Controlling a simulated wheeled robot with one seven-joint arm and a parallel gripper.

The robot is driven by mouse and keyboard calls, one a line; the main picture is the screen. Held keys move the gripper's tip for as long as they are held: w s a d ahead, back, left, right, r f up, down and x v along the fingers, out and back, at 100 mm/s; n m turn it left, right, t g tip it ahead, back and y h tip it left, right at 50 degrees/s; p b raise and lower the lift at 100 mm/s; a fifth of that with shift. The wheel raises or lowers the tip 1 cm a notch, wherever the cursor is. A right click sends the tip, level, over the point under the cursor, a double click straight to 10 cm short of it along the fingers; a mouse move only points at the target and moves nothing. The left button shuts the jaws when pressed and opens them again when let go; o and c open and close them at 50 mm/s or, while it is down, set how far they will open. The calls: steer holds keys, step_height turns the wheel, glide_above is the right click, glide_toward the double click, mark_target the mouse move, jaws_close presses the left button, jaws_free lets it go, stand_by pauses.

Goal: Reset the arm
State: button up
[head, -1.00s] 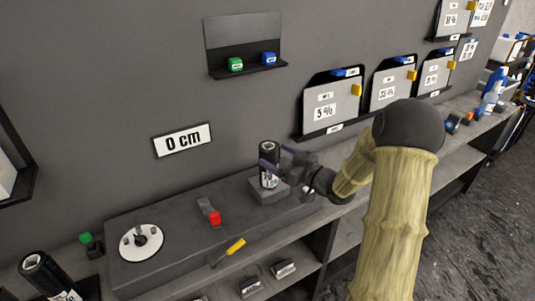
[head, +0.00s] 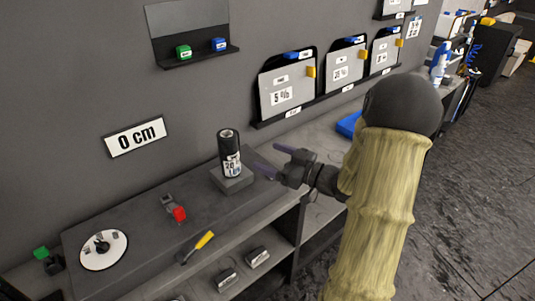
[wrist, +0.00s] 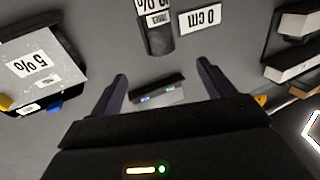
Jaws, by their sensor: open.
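My gripper (head: 268,161) is open and empty in the head view, just right of a black roll with a white label (head: 229,153). Its two dark purple fingers also show spread apart in the wrist view (wrist: 162,85), with nothing between them. The roll stands upright on a small grey block (head: 233,180) on the workbench and is clear of the fingers. In the wrist view the roll (wrist: 156,35) shows upside down, beyond the fingertips. My arm hides part of the bench on the right.
A white dial (head: 104,250), a red-ended clamp-like piece (head: 178,213) and a yellow-handled tool (head: 203,241) are on the bench to the left. Wall holders with a 5% panel (head: 284,92) hang behind. A blue item (head: 348,125) lies behind my arm.

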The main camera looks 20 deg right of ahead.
steer(key=s+a+f+m+g+h+p, duration=0.1)
steer(key=s+a+m+g+h+p, duration=0.1)
steer(key=s, duration=0.6)
steer(key=s+a+f+m+g+h+p, duration=0.1)
steer(key=s+a+m+g+h+p, duration=0.2)
steer(key=s+a+m+g+h, duration=0.2)
steer(key=s+a+g+h, duration=0.2)
steer(key=s+g+h, duration=0.1)
steer(key=s+g, duration=0.1)
steer(key=shift+a+f+g+h+p, duration=0.2)
steer(key=shift+g+h+p, duration=0.1)
steer(key=shift+g, duration=0.2)
